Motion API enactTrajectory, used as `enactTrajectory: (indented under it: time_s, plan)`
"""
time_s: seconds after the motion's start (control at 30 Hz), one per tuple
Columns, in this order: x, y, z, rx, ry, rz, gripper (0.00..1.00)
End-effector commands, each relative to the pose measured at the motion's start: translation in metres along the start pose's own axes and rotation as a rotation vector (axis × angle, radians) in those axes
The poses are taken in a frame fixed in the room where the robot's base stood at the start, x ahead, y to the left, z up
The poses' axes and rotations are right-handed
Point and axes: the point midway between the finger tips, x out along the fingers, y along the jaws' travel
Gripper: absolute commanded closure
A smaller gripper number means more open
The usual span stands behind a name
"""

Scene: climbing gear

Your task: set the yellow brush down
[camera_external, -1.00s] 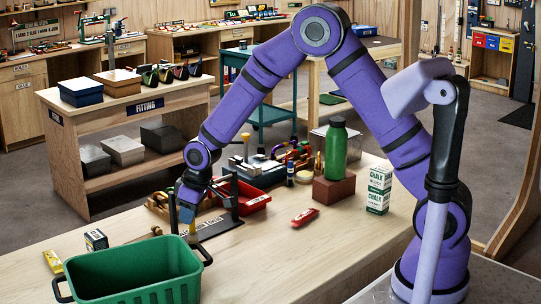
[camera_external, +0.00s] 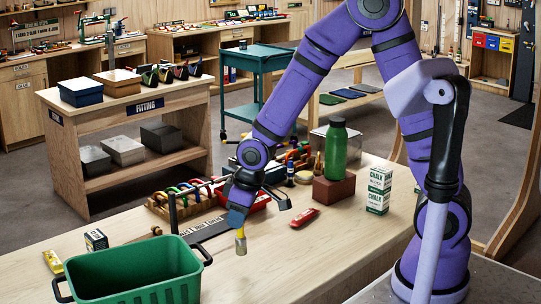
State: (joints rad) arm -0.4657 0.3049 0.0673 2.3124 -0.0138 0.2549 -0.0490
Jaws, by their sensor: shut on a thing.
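My gripper (camera_external: 238,222) points down over the middle of the workbench, shut on the yellow brush. The brush (camera_external: 240,243) shows below the fingertips as a short yellow piece, roughly upright. Its upper part is hidden by the gripper. Its lower end is at or just above the wooden top (camera_external: 272,266); I cannot tell whether it touches. A dark stand (camera_external: 173,212) with an upright post, a top bar and a lettered base is just left of and behind the gripper.
A green bin (camera_external: 135,275) stands at the front left. A red tool (camera_external: 304,218) lies right of the brush. A green bottle (camera_external: 336,152) on a red-brown block (camera_external: 334,190) and stacked chalk boxes (camera_external: 379,190) stand farther right. The bench top in front of the brush is clear.

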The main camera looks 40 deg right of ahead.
Motion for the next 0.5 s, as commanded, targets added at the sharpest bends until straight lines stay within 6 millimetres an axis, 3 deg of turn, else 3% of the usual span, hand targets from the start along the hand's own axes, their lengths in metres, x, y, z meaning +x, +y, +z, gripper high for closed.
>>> enactTrajectory:
  time_s: [0.33, 0.5]
  plan:
    - [-0.005, -0.002, 0.005, 0.000, 0.002, 0.000, 1.00]
    - [-0.031, -0.002, -0.003, 0.000, 0.007, 0.001, 1.00]
